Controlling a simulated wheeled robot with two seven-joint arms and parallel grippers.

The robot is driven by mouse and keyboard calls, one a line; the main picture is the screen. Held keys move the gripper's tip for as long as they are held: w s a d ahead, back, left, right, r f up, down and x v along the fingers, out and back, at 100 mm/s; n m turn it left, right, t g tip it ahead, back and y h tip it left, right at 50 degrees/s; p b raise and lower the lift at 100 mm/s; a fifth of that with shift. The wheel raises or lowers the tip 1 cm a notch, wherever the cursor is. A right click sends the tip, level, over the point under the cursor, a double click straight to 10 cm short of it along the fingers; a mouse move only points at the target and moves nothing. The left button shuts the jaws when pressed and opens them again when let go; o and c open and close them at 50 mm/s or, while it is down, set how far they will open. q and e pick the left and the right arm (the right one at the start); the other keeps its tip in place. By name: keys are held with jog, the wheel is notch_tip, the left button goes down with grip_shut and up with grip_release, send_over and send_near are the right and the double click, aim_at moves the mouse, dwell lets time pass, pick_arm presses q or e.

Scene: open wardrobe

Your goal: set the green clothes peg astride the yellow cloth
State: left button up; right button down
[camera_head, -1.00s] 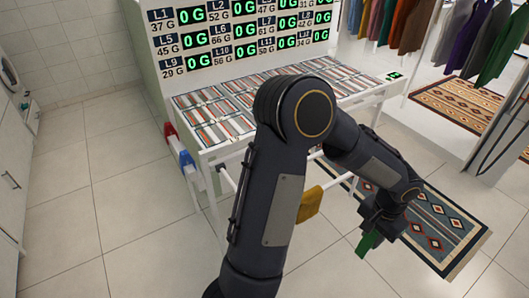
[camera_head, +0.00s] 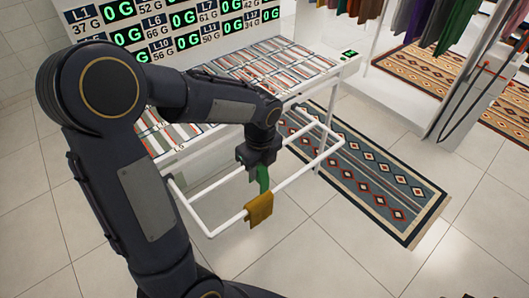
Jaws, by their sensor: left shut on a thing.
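My left gripper (camera_head: 261,166) is shut on the green clothes peg (camera_head: 263,179) and points down. The peg hangs below its fingers, upright, with its lower end at the top edge of the yellow cloth (camera_head: 258,211) in the picture. The yellow cloth hangs folded over the front bar of a white rail frame (camera_head: 301,176). I cannot tell whether the peg touches the cloth or is still above or behind it. My right gripper is not in view.
The white rail frame juts out from a white table with striped cloths (camera_head: 283,62) on top. Number displays (camera_head: 188,41) stand behind it. A patterned rug (camera_head: 372,182) lies on the floor to the right. Clothes (camera_head: 456,35) hang at the upper right. The floor in front is clear.

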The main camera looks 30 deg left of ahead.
pick_arm(q)
jog(key=shift+f, duration=0.1)
notch_tip(320, 180, down, 6)
jog(key=b, duration=0.5)
jog(key=shift+f+b, duration=0.1)
jog(key=shift+b, duration=0.3)
jog(key=shift+f+b, duration=1.65)
jog(key=shift+f, duration=0.7)
jog(key=o, duration=1)
